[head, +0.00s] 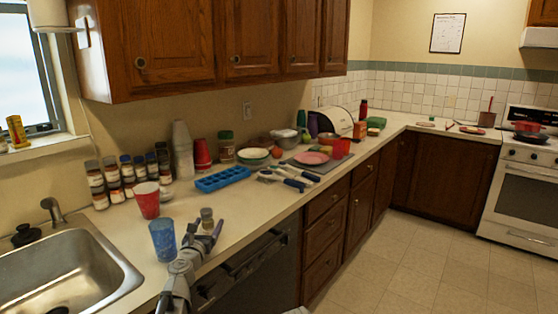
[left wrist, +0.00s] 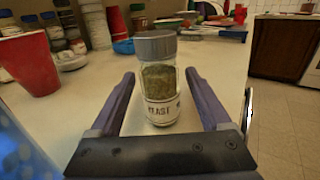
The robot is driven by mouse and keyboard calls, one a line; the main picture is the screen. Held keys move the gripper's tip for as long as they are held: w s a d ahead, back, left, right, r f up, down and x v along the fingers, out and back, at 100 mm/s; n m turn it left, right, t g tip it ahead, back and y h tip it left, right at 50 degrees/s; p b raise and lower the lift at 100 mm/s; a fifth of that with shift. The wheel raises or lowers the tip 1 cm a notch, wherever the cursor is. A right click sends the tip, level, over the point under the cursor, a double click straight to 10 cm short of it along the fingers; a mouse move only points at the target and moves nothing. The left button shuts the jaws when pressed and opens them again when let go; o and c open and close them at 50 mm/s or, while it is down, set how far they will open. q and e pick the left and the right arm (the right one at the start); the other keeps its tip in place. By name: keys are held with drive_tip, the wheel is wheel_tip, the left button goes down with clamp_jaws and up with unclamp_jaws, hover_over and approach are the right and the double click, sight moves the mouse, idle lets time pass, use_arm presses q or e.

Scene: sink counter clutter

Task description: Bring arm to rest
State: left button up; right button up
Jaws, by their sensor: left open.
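My left gripper (head: 205,232) reaches in low over the counter's front edge, just right of the sink. In the left wrist view my left gripper (left wrist: 160,78) is open, with one dark purple finger on each side of a small spice jar (left wrist: 162,112). The jar has a grey lid, green contents and a white label reading "YEAST". It stands upright on the counter between the fingers, with a visible gap on both sides. In the head view the jar (head: 207,213) shows just beyond the fingers. My right gripper is not in view.
A blue cup (head: 163,241) and a red cup (head: 146,200) stand close to the left of the gripper. Several spice jars (head: 127,176) line the wall. A blue ice tray (head: 222,179) lies behind. The sink (head: 70,275) is at left; open floor is at right.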

sight(207, 211)
use_arm(q)
drive_tip(key=shift+s+f, duration=0.1)
drive_tip(key=shift+f, duration=0.1)
drive_tip(key=shift+r, duration=0.1)
drive_tip(key=shift+r, duration=0.15)
drive_tip(key=s, duration=1.1)
drive_tip(key=shift+s+a, duration=0.4)
drive_tip(key=w, duration=1.1)
drive_tip(key=shift+w+d, duration=0.35)
drive_tip(key=shift+d, duration=0.05)
drive_tip(key=shift+w+f, duration=0.15)
drive_tip(key=shift+f, duration=0.15)
wheel_tip(207, 211, up, 11)
drive_tip(key=p, duration=1)
drive_tip(key=shift+p, duration=0.3)
drive_tip(key=shift+s+d+f+n+y, duration=0.1)
drive_tip(key=shift+s+f+n+y, duration=0.2)
drive_tip(key=shift+y, duration=0.25)
drive_tip(key=shift+s+d+f+n+y, duration=0.1)
drive_tip(key=shift+s+n+y, duration=0.05)
drive_tip(key=shift+n+y, duration=0.35)
wheel_tip(207, 211, up, 8)
drive_tip(key=a+p, duration=0.1)
drive_tip(key=p, duration=0.6)
drive_tip(key=shift+s+f+y, duration=0.15)
drive_tip(key=shift+f+y, duration=0.05)
drive_tip(key=shift+y, duration=0.25)
